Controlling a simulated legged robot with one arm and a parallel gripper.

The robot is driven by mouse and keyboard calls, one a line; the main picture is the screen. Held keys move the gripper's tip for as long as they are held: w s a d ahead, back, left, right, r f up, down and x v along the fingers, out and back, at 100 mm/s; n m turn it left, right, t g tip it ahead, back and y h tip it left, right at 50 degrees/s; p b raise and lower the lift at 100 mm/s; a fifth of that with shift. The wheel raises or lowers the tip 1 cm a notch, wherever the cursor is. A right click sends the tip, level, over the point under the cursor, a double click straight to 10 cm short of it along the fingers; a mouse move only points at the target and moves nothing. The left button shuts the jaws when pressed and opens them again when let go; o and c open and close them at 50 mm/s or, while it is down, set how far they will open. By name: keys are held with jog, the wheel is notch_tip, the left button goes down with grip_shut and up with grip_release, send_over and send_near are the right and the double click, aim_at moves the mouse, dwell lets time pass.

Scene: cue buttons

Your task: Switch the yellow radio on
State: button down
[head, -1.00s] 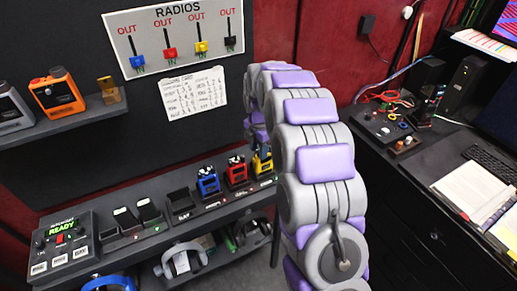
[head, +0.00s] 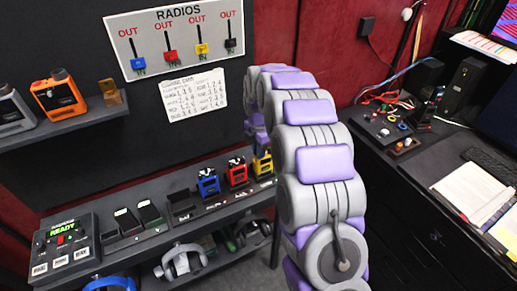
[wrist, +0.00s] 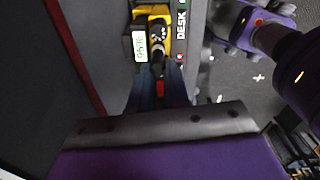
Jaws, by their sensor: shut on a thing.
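The yellow radio (head: 262,164) stands at the right end of the row of radios on the long shelf, partly hidden by my arm in the head view. In the wrist view the yellow radio (wrist: 157,22) is at the top, with a white display label and a black knob (wrist: 157,58) on its near side. My gripper (wrist: 160,74) is at that knob, its dark fingers shut on it. The fingertips and knob overlap, so the exact contact is hard to see. In the head view my gripper is mostly hidden behind my arm.
A blue radio (head: 208,182) and a red radio (head: 237,173) stand left of the yellow one. A control box (head: 64,246) reads READY. A desk (head: 425,190) with papers stands to the right.

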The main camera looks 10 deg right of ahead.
jog(key=shift+m+p, duration=0.7)
jog(key=shift+m, duration=0.5)
jog(key=c, duration=1.1)
grip_release()
jog(key=shift+r, duration=0.1)
notch_tip(320, 180, up, 17)
jog(key=p, duration=0.2)
jog(key=shift+s, duration=0.15)
